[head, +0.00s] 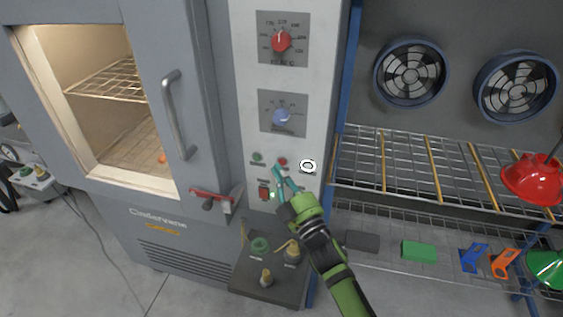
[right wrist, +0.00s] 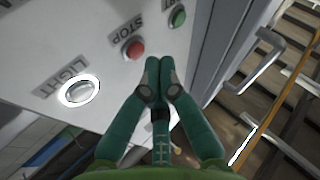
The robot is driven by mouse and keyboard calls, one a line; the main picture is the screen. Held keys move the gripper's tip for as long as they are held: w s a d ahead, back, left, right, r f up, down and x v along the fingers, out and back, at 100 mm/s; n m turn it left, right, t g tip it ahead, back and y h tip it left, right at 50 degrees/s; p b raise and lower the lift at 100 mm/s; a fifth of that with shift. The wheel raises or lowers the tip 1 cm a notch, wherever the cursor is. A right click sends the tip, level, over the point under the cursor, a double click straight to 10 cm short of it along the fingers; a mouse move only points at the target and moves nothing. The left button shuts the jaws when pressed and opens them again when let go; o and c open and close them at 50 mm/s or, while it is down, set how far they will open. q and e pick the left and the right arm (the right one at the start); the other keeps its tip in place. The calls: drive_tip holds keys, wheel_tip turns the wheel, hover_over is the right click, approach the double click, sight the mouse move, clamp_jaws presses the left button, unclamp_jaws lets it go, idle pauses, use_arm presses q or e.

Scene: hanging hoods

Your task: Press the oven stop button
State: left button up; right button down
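The red stop button (head: 283,162) is on the light control panel (head: 246,105) of the oven. In the right wrist view the red button (right wrist: 133,48) sits beside the label "STOP", just left of my fingertips. My right gripper (right wrist: 160,66) has its teal fingers together at the tips with nothing between them. In the head view my right gripper (head: 279,179) is just below the red button, in front of the panel. A gap between the fingertips and the button seems to remain, but contact is hard to judge. My left gripper is not in view.
A green button (right wrist: 178,18) and a white light button (right wrist: 79,91) flank the red one. A red switch (head: 264,191) is below. Red (head: 281,41) and blue (head: 282,116) dials are above. A metal door handle (head: 178,115) stands left; a wire rack (head: 420,170) is right.

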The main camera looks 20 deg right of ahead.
drive_tip(key=s+a, duration=0.2)
drive_tip(key=s+p, duration=0.1)
drive_tip(key=s, duration=0.1)
drive_tip(key=shift+s+a, duration=0.1)
drive_tip(key=shift+a, duration=0.3)
idle(0.6)
